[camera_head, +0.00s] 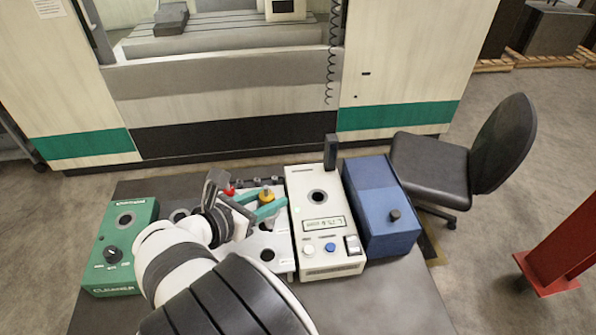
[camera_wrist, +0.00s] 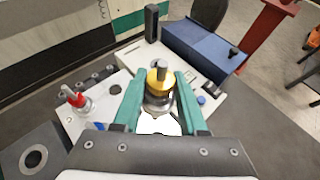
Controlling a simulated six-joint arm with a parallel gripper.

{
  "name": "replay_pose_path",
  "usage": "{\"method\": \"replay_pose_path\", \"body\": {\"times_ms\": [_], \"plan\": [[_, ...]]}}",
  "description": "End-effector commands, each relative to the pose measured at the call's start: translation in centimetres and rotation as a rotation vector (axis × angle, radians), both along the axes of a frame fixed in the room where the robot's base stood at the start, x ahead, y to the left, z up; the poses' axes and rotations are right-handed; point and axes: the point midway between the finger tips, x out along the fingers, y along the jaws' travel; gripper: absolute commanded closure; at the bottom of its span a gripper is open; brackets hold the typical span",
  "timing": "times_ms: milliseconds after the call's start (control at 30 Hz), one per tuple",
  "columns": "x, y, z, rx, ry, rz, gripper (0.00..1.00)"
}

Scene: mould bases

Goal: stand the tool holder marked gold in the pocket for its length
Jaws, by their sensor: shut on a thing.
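The gold-marked tool holder (camera_head: 266,197) is upright between the teal fingers of my gripper (camera_head: 257,205). In the wrist view its gold collar and grey stem (camera_wrist: 160,79) show between the two fingertips (camera_wrist: 159,88), which are shut on it. The white pocket block (camera_head: 282,262) lies below, with dark round pockets, one open in front of the gripper. My gripper hides part of the block, and I cannot tell whether the holder's lower end is clear of it. A red-marked holder (camera_wrist: 76,98) stands on the block to the left; it also shows in the head view (camera_head: 229,190).
A white measuring device (camera_head: 330,235) with a display, buttons and a dark post stands right beside the block. A blue box (camera_head: 381,210) is further right. A green box (camera_head: 120,250) with a knob is at the left. The front right tabletop is clear.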

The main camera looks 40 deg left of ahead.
Motion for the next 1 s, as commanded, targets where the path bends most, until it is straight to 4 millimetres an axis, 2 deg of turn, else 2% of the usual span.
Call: {"method": "replay_pose_path", "body": {"times_ms": [33,100,200,367,1000], "plan": [[-1.3,-0.2,0.3,0.000,-0.003,0.005,1.00],[-2.4,-0.6,0.5,-0.001,-0.005,0.003,1.00],[-3.0,-0.9,0.3,-0.003,-0.006,-0.001,1.00],[-3.0,-0.9,-1.2,-0.005,-0.006,-0.001,1.00],[-2.9,-0.9,-8.9,-0.004,-0.006,0.000,1.00]]}}
